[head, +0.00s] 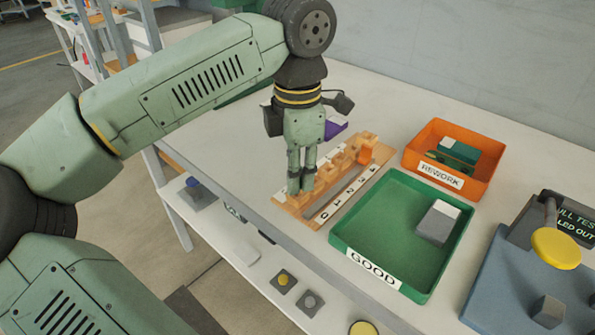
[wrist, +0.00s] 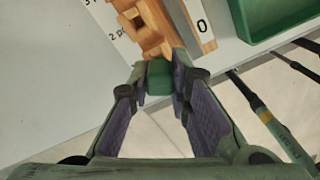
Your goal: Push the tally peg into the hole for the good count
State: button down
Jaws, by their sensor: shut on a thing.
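The wooden tally rack (head: 374,150) stands on the bench, with a strip of numbers (head: 345,193) from 0 to 4 along its front. My gripper (head: 301,186) points down at the rack's near left end, by the 0. In the wrist view my gripper (wrist: 158,85) is shut on a small green piece (wrist: 158,74), which looks like the tally peg. The peg is right by the rack's end (wrist: 160,42) there; I cannot tell whether it sits in a hole. In the head view the fingers hide it.
A green GOOD tray (head: 345,238) with a grey and white block (head: 438,222) is right of the rack. An orange REWORK tray (head: 411,148) holds a green part (head: 459,151). A blue press base (head: 500,285) with a yellow knob (head: 556,248) is at the right.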

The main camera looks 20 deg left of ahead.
jog(key=shift+f+b, duration=0.75)
jog(key=shift+f, duration=0.15)
jog(key=c, duration=1.4)
grip_release()
jog(key=shift+r, duration=0.2)
jog(key=shift+r+p, duration=1.75)
jog(key=shift+r, duration=0.65)
